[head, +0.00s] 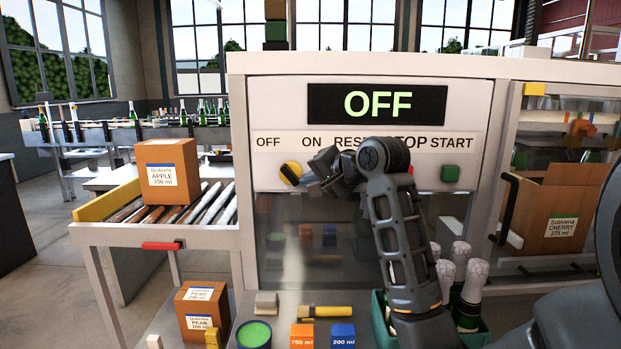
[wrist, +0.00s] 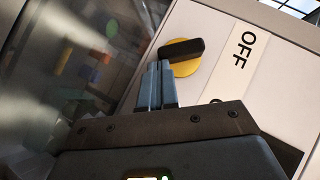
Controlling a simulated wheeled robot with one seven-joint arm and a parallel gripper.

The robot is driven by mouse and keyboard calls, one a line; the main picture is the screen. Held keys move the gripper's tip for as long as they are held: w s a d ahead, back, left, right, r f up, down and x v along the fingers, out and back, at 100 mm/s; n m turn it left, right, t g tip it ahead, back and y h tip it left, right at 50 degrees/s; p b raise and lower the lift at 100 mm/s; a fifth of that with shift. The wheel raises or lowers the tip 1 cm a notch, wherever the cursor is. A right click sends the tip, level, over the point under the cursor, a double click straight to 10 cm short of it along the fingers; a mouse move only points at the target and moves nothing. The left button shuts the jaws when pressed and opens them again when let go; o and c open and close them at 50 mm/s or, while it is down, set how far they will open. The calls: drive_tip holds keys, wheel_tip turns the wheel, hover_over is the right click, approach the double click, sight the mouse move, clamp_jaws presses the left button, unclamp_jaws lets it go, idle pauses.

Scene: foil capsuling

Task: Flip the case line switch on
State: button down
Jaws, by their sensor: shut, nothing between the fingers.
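The case line switch is a black handle on a round yellow plate (head: 291,172), below the OFF and ON labels at the left of the white control panel. In the head view its handle slants toward the OFF label. The display (head: 377,104) reads OFF in green. In the wrist view the black handle (wrist: 184,50) lies across the yellow plate (wrist: 186,68). My gripper (head: 308,180) is just right of the switch. Its shut fingers (wrist: 158,68) are empty, with tips close beside the handle and plate; I cannot tell whether they touch.
A green button (head: 450,173) sits at the panel's right. My arm covers the panel's middle. A roller conveyor with an APPLE carton (head: 167,172) stands at the left, and a CHERRY carton (head: 553,215) is at the right. Foil-topped bottles (head: 472,285) stand below the panel.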

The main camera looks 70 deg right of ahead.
drive_tip(key=shift+f, duration=0.15)
drive_tip(key=s+a+f+m+t+h+b, duration=0.2)
drive_tip(key=s+a+f+m+t+b, duration=0.1)
drive_tip(key=s+f+m+t+b, duration=0.2)
drive_tip(key=shift+s+a+m+t+b, duration=0.25)
drive_tip(key=shift+a+m+t+b, duration=0.1)
drive_tip(key=shift+m+t+b, duration=0.5)
idle(0.8)
idle(0.5)
